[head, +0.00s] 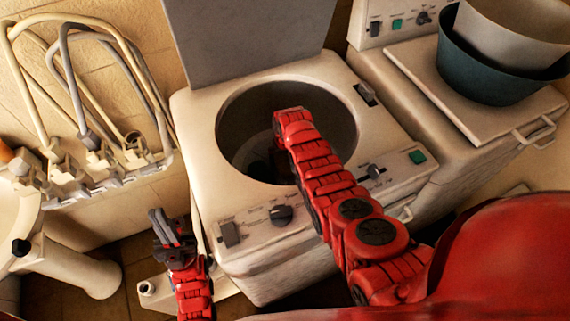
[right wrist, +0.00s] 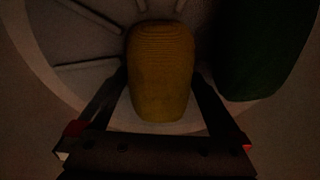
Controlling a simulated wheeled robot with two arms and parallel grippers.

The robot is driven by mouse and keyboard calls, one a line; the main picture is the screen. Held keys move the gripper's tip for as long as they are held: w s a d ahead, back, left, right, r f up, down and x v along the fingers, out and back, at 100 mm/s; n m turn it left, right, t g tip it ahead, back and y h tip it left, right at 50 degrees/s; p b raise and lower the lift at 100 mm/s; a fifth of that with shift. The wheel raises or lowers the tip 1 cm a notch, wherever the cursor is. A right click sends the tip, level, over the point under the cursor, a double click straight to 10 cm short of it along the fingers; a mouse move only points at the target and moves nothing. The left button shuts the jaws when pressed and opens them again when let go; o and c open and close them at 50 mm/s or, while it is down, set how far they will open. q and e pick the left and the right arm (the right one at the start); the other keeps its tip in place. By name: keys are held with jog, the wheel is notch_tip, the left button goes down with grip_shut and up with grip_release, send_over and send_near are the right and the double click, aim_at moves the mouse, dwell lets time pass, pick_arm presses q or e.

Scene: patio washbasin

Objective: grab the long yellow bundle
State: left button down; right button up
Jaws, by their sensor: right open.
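The long yellow bundle (right wrist: 160,72) stands out in the dim right wrist view, ribbed and rounded, inside the pale drum of the washer. My right gripper (right wrist: 160,105) is open, with a finger on each side of the bundle's near end. Whether the fingers touch it is too dark to tell. In the head view my right arm reaches down into the washer's round opening (head: 236,125), and the gripper and bundle are hidden there. My left gripper (head: 168,228) hangs at the washer's left side, away from the bundle; its finger gap is unclear.
A dark green item (right wrist: 262,45) lies in the drum to the right of the bundle. The washer's grey lid (head: 245,35) stands raised. Dark and beige tubs (head: 485,70) sit on the machine at right. Taps and hoses (head: 100,160) line the left wall.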

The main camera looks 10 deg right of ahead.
jog(key=shift+r, duration=0.15)
jog(key=c, duration=1.4)
jog(key=shift+r, duration=0.1)
